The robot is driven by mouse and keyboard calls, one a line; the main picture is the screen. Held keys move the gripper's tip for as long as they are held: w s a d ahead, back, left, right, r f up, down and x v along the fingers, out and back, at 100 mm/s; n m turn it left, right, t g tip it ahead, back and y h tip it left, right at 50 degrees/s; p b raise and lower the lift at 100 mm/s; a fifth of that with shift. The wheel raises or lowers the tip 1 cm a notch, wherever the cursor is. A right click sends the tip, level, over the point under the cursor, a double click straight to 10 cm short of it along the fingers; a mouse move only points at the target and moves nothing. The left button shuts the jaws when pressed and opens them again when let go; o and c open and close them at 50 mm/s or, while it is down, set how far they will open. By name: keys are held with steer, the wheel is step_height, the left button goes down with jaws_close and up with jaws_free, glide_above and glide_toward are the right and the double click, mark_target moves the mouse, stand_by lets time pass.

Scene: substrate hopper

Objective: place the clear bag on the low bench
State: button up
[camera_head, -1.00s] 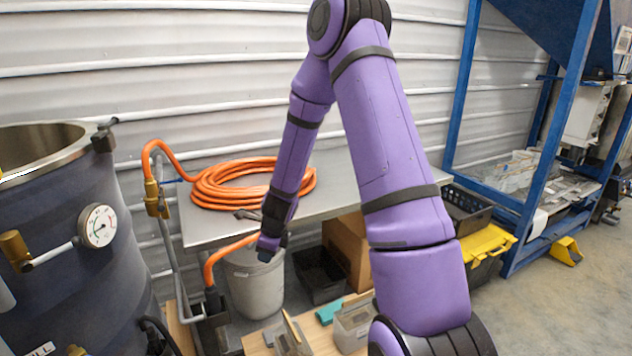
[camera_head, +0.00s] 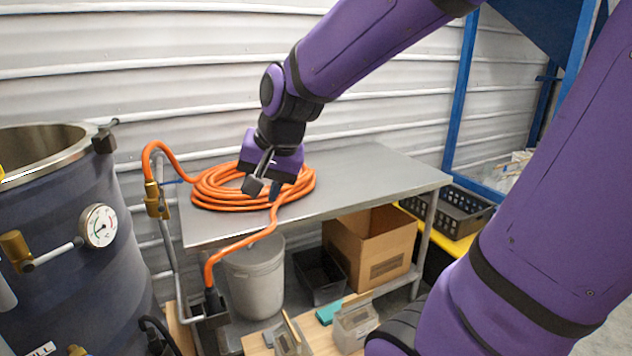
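My gripper (camera_head: 264,189) points down over the orange hose coil on the metal table. Its two fingers look apart, with nothing seen between them. A low wooden bench (camera_head: 316,335) shows at the bottom edge, in front of the metal table. A see-through, greyish item (camera_head: 355,322) stands on it, and a similar one (camera_head: 288,342) stands to its left; I cannot tell whether either is the clear bag. Pale crumpled material (camera_head: 512,170) lies in the blue frame at the right, partly hidden by my arm. My gripper is well above the bench and apart from these items.
The metal table (camera_head: 370,175) is bare right of the orange hose (camera_head: 240,186). Below are a grey bucket (camera_head: 255,280), a black bin (camera_head: 318,278) and a cardboard box (camera_head: 372,248). A dark tank (camera_head: 75,235) stands left. A black crate (camera_head: 448,210) is at right.

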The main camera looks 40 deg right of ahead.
steer(key=s+r+n, duration=0.2)
steer(key=s+n, duration=0.2)
steer(key=s, duration=0.3)
steer(key=s+r+n+h, duration=0.1)
steer(key=s+r+n, duration=0.2)
steer(key=s, duration=0.3)
steer(key=shift+s+d+n, duration=0.25)
steer(key=shift+s+n, duration=0.15)
stand_by(0.3)
